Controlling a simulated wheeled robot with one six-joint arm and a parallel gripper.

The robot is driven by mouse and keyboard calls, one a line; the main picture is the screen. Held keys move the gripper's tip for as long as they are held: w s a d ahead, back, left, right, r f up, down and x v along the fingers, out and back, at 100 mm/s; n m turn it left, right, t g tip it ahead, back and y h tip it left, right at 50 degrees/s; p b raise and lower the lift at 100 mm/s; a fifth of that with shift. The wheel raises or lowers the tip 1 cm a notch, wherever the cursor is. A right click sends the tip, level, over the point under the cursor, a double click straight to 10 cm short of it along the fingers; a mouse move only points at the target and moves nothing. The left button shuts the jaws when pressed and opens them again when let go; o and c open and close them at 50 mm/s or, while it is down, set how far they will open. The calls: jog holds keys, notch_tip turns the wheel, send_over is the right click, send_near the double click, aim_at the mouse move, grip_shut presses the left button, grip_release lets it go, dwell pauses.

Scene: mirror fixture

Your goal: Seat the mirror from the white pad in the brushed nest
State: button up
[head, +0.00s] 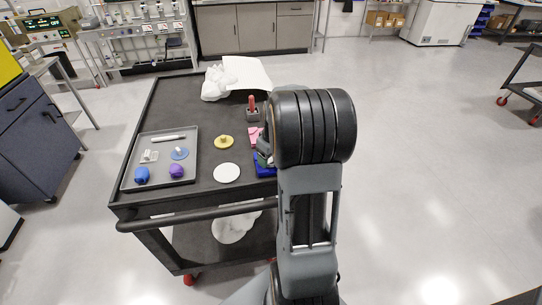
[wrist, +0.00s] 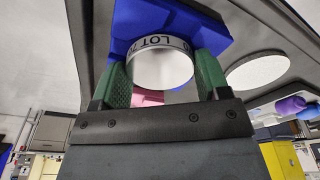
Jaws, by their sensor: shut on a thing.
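My gripper (wrist: 163,78) has green-padded fingers closed on the sides of a round mirror (wrist: 163,66). The mirror has a pale rim band with dark "LOT" lettering and a shiny face. A blue block (wrist: 160,22) lies right behind the mirror in the wrist view; I cannot tell whether they touch. It also shows in the head view (head: 265,171), partly behind my arm. The white pad (head: 227,173) is bare on the cart, left of the blue block. It also shows in the wrist view (wrist: 258,71). I cannot make out a brushed nest surface.
A grey tray (head: 130,178) with small parts stands on the dark cart's left. A yellow knobbed disc (head: 223,142), a pink piece (head: 254,134) and a red-handled tool in a block (head: 252,108) are nearby. White cloth (head: 215,83) lies at the back.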

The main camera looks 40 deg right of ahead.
jog(key=shift+s+a+f, duration=0.1)
jog(key=shift+s+f, duration=0.1)
jog(key=shift+f, duration=0.3)
jog(key=o, duration=1.1)
jog(key=shift+r, duration=0.1)
jog(key=shift+w+a+r+p, duration=0.1)
jog(key=shift+r+p, duration=0.25)
jog(key=shift+r, duration=0.1)
jog(key=shift+w+a+r+p, duration=0.1)
jog(key=shift+r+p, duration=0.2)
jog(key=shift+r, duration=0.1)
jog(key=shift+d+r+p, duration=0.25)
jog(key=shift+r+p, duration=0.2)
jog(key=shift+r, duration=0.25)
jog(key=shift+r, duration=0.1)
